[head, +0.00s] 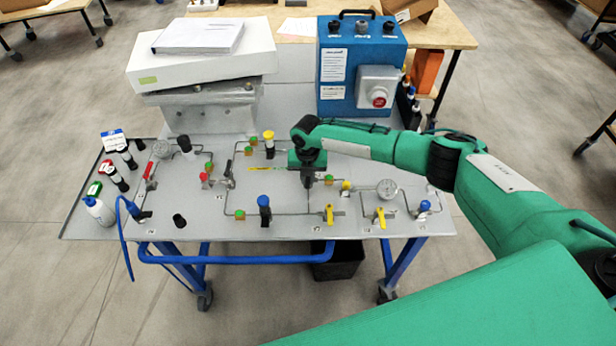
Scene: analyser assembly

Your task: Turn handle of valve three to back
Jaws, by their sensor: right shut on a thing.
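The grey panel (290,228) carries thin pipes, gauges and several valves with coloured handles. My right gripper (308,184) points down onto the middle of the panel, between the yellow-capped fitting and the yellow handles. It is shut on a valve handle, which the fingers mostly hide, so its colour and direction cannot be told. A yellow handle (328,213) stands at the front just right of the gripper, and another yellow handle (380,216) is farther right. A red handle (150,172) is at the left. No valve number is readable. My left gripper is not in view.
A blue box (350,65) with a red button stands at the back right. A white box (200,62) with papers is at the back left. A gauge (387,189) sits right of the gripper. A spray bottle (99,210) stands at the left edge.

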